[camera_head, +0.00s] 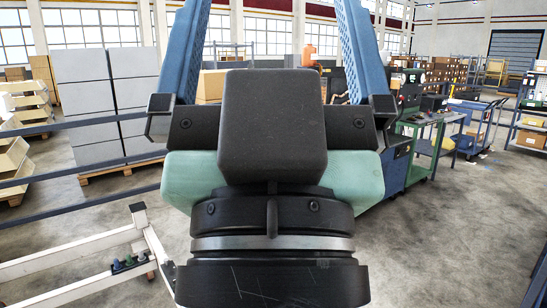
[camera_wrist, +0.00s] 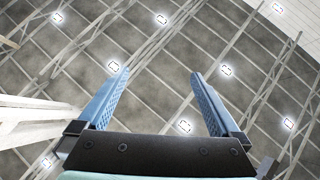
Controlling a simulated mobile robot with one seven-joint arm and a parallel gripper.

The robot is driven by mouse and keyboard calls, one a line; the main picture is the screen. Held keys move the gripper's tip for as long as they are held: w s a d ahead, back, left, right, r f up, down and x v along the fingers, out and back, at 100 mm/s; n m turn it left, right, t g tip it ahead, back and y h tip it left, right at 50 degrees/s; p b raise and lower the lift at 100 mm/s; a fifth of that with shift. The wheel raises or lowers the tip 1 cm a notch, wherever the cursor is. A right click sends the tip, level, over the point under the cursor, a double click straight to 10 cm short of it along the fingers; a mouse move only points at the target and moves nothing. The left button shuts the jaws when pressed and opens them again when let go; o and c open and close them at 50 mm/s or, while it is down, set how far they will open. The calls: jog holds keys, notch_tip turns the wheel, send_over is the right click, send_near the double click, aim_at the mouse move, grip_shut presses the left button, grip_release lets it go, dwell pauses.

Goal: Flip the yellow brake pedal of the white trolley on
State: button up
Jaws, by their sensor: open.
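My gripper (camera_head: 264,30) stands in the middle of the head view with its two blue fingers pointing up and spread wide apart. In the wrist view my gripper (camera_wrist: 159,76) also shows open, with nothing between the fingers. A white tubular frame (camera_head: 80,245), which may be part of the white trolley, is at the lower left of the head view, left of my gripper. It is cut off by the picture edge and partly hidden behind my wrist. I see no yellow brake pedal in either view.
Dark blue rails (camera_head: 75,125) cross the left side. Grey stacked panels (camera_head: 88,85) stand on a pallet behind them. A green workbench (camera_head: 425,125) and a blue cart (camera_head: 470,125) stand at the right. The concrete floor (camera_head: 455,235) at the right front is clear. The wrist view faces the ceiling (camera_wrist: 150,100).

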notch_tip(320, 180, up, 4)
jog(key=shift+f+p, duration=0.15)
jog(key=shift+p, duration=0.8)
